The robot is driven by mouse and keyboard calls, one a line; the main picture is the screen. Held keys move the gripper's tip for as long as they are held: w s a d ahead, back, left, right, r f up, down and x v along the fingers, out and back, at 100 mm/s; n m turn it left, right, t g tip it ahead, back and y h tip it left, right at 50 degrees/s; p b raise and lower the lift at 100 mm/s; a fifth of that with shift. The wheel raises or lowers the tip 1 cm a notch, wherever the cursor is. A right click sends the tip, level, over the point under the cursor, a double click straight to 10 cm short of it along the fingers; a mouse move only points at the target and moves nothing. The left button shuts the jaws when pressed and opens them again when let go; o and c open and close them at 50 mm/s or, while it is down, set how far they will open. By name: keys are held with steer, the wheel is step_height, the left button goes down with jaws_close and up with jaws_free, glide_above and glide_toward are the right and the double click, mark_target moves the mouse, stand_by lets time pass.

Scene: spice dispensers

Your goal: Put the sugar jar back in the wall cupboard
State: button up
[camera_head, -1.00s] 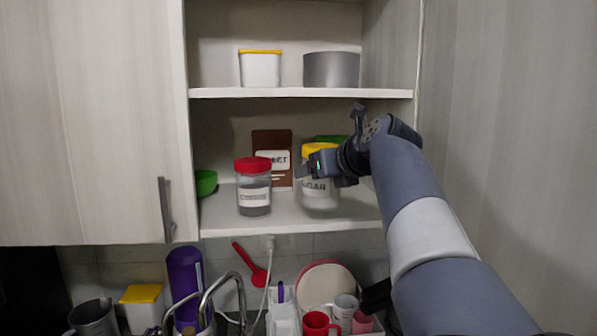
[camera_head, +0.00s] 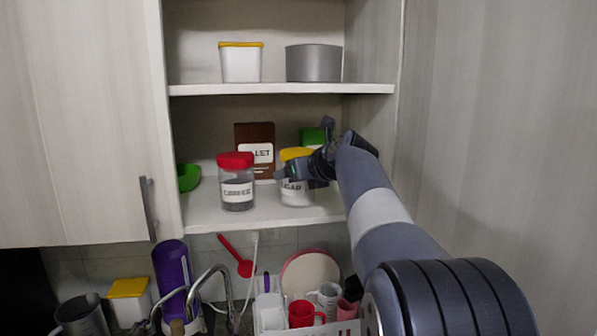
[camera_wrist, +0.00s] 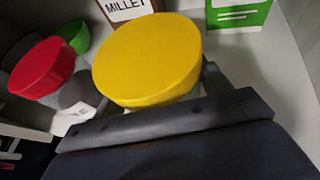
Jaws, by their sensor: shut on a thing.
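The sugar jar (camera_head: 297,192) has a yellow lid and a white label, partly hidden by my gripper. It stands upright at the lower shelf (camera_head: 262,215) of the open wall cupboard, right of a red-lidded jar labelled coffee (camera_head: 237,183). I cannot tell whether its base touches the shelf. My gripper (camera_head: 300,172) is shut on the sugar jar, reaching in from the right. In the wrist view the yellow lid (camera_wrist: 147,60) fills the middle, just beyond the gripper body; the fingertips are mostly hidden.
A brown millet box (camera_head: 255,140) and a green box (camera_head: 312,137) stand behind the jars. A green bowl (camera_head: 189,177) is at the left. The upper shelf (camera_head: 280,89) is close above. The cupboard's right wall is near my arm. A sink and dishes are below.

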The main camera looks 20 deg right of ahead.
steer(key=shift+r, duration=0.1)
steer(key=o, duration=1.4)
steer(key=shift+f, duration=0.2)
steer(key=shift+o, duration=0.2)
steer(key=shift+r, duration=0.25)
steer(key=b+v, duration=0.2)
steer(key=v, duration=1)
steer(key=shift+f, duration=0.1)
